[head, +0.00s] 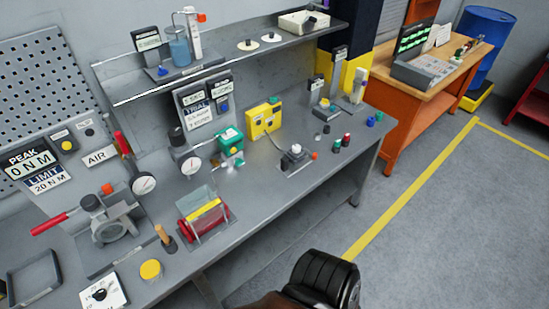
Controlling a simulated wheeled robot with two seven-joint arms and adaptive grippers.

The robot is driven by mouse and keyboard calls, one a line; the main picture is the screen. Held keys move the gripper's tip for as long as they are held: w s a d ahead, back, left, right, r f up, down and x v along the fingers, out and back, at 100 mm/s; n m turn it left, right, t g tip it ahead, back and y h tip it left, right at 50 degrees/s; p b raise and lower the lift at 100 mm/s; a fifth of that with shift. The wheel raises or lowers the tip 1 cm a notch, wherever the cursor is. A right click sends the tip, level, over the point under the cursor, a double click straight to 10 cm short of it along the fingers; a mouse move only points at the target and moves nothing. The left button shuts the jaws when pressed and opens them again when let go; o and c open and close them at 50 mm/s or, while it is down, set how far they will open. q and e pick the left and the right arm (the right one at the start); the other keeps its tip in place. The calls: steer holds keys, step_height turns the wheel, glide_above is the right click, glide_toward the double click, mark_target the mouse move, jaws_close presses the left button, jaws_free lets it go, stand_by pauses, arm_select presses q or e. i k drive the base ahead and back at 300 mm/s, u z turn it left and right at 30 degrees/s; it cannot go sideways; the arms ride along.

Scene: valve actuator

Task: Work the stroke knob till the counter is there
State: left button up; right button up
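No label names the stroke knob. A white box with a black dial knob (100,293) sits at the bench's front left. An upright panel (205,105) in the middle carries small displays and a "TRIAL" sign; its small figures are hard to read, and I cannot tell which display is the counter. A valve body with a red-handled lever (108,222) stands at the left. A green device (231,141) is beside a pressure gauge (191,165). I see no fingertips of either gripper. A rounded black part at the bottom edge may be mine.
The grey bench (270,215) also holds a clear guard over a red roller (205,215), a yellow box (264,119), a wooden-handled tool (165,237) and a black tray (34,278). A shelf (225,65) overhangs the back. Open floor lies right of the bench.

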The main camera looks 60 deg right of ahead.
mark_target(239, 162)
steer(key=z, duration=1.05)
steer(key=i, duration=0.85)
steer(key=z, duration=0.9)
